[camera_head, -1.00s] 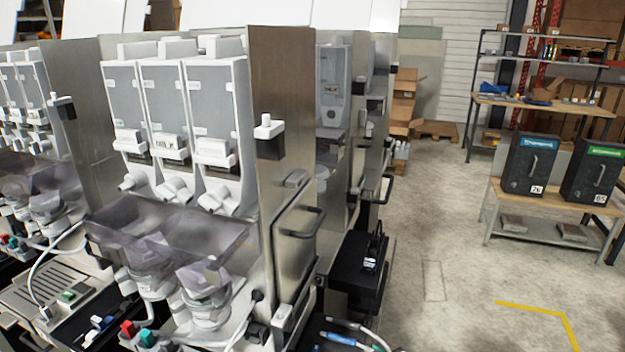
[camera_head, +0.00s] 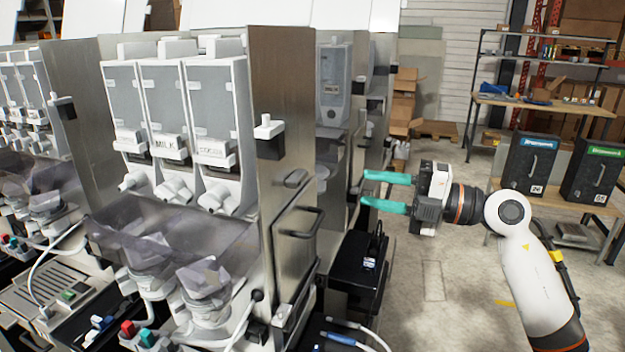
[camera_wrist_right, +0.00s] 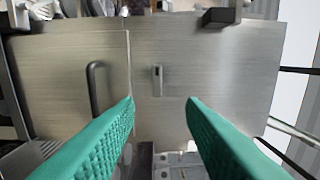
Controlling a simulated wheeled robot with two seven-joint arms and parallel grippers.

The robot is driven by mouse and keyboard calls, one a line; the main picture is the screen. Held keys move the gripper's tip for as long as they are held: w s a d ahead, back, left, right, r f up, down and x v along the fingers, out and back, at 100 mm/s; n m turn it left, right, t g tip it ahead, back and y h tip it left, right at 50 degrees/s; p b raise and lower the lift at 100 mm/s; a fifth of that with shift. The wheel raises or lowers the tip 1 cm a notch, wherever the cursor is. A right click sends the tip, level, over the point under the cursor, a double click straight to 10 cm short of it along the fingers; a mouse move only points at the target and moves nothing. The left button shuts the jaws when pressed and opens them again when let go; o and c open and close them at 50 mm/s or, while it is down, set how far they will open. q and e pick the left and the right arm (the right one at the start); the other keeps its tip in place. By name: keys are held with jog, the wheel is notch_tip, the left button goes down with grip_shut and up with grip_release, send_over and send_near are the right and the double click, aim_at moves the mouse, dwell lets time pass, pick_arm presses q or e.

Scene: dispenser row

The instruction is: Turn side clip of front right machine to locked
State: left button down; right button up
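The front right machine (camera_head: 285,100) has a brushed metal side panel facing right. A small grey side clip (camera_head: 295,178) sits on this panel, just above a door with a dark bar handle (camera_head: 318,218). In the right wrist view the clip (camera_wrist_right: 157,80) shows as a short upright bar beside the panel seam, with the door handle (camera_wrist_right: 93,88) to its left. My right gripper (camera_head: 365,189) is open and empty, with teal fingers pointing left at the panel, apart from it. In the wrist view the clip appears between and beyond the fingertips (camera_wrist_right: 160,101). My left gripper is out of view.
A black block with a white knob (camera_head: 268,138) juts from the panel above the clip. A black tray (camera_head: 357,262) stands beside the machine. A bench (camera_head: 560,195) holds two black boxes at the right. The floor between is open.

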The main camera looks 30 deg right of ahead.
aim_at(304, 179)
jog(key=p+x, duration=0.5)
jog(key=x, duration=0.6)
jog(key=shift+w+d+f, duration=0.1)
jog(key=shift+w+a+f, duration=0.15)
jog(key=shift+w+a, duration=0.15)
grip_shut()
